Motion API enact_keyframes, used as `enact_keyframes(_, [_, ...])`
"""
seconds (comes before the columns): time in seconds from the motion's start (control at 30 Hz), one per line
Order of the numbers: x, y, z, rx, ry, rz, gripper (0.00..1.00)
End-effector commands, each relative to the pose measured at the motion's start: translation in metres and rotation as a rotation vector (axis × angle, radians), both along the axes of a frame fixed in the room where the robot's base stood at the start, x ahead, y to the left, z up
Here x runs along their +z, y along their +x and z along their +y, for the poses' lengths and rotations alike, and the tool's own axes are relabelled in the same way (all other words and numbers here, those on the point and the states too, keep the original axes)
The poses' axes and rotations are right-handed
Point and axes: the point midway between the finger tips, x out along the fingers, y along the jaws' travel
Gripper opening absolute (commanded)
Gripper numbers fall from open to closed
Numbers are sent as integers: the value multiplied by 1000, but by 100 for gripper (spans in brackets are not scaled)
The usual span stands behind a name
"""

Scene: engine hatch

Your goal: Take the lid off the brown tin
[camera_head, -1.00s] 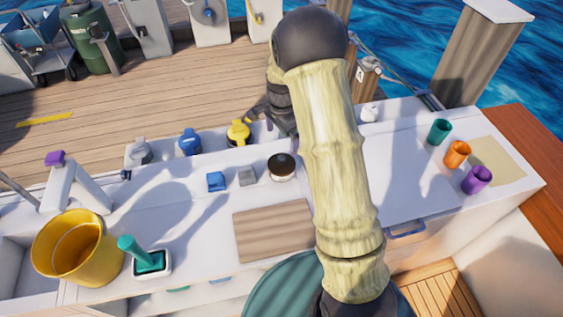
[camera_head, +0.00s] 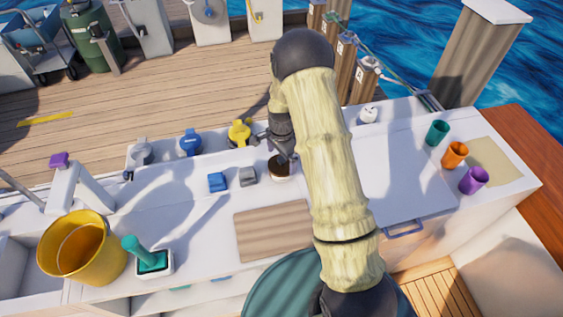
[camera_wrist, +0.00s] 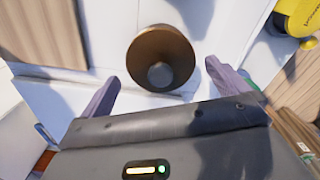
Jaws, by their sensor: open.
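The brown tin (camera_head: 279,174) stands on the white counter, right of the small grey block, partly covered by my gripper and arm in the head view. The lid appears to be on the tin. My gripper (camera_wrist: 162,76) is open, with one finger on each side of the lid and knob. The fingers look apart from the lid. In the head view my gripper (camera_head: 283,146) is just above the tin.
A blue block (camera_head: 217,182) and a grey block (camera_head: 248,177) sit left of the tin. A wooden board (camera_head: 272,232) lies in front. A yellow-topped fitting (camera_head: 239,132) stands behind. A yellow bucket (camera_head: 82,247) is far left; several cups (camera_head: 455,154) stand right.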

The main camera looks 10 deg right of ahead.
Motion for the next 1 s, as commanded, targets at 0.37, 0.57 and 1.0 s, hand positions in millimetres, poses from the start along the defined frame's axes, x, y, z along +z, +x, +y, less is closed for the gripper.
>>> enact_keyframes(0.37, [-16, 1, 0, 1, 0, -3, 100])
enact_keyframes(0.57, [-16, 1, 0, 1, 0, -3, 100])
enact_keyframes(1.0, [-16, 1, 0, 1, 0, -3, 64])
